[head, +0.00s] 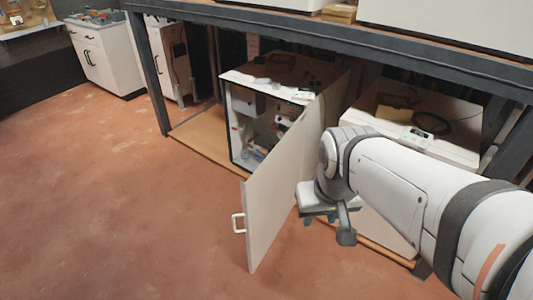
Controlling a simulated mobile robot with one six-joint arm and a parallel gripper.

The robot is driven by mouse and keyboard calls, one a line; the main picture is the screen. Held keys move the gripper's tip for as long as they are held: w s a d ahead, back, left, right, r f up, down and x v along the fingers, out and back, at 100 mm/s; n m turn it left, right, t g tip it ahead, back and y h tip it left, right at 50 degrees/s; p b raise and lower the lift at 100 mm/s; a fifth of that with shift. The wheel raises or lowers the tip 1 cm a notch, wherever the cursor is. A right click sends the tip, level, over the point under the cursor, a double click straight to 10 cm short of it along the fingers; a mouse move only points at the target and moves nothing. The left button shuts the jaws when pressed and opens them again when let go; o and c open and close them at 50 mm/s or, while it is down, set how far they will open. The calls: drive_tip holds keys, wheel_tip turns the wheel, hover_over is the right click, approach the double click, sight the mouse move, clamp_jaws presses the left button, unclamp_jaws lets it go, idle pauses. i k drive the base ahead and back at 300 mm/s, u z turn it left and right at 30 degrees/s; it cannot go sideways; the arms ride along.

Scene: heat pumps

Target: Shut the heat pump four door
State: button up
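The heat pump with its door open (240,128) is a white cabinet under the dark-framed bench, with its inner parts showing. I cannot read a number on it. Its door (282,180) is a tall, pale panel swung wide out into the room, with a white handle (238,223) near its free edge. My gripper (328,228) is to the right of the door, on the side away from the handle. Its fingers look spread apart with nothing between them. I cannot tell whether the gripper touches the door.
A second white unit (447,140) with a black cable on top stands to the right, partly behind my arm. A bench leg (150,75) stands at the left. White cabinets (105,55) are at the back left. The reddish floor (110,190) left of the door is clear.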

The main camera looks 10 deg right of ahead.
sight(268, 198)
drive_tip(key=u, duration=0.15)
drive_tip(key=i, duration=0.9)
drive_tip(key=z, duration=0.65)
drive_tip(key=k, duration=1.25)
drive_tip(key=u, duration=0.7)
drive_tip(key=i, duration=1)
drive_tip(key=u, duration=0.1)
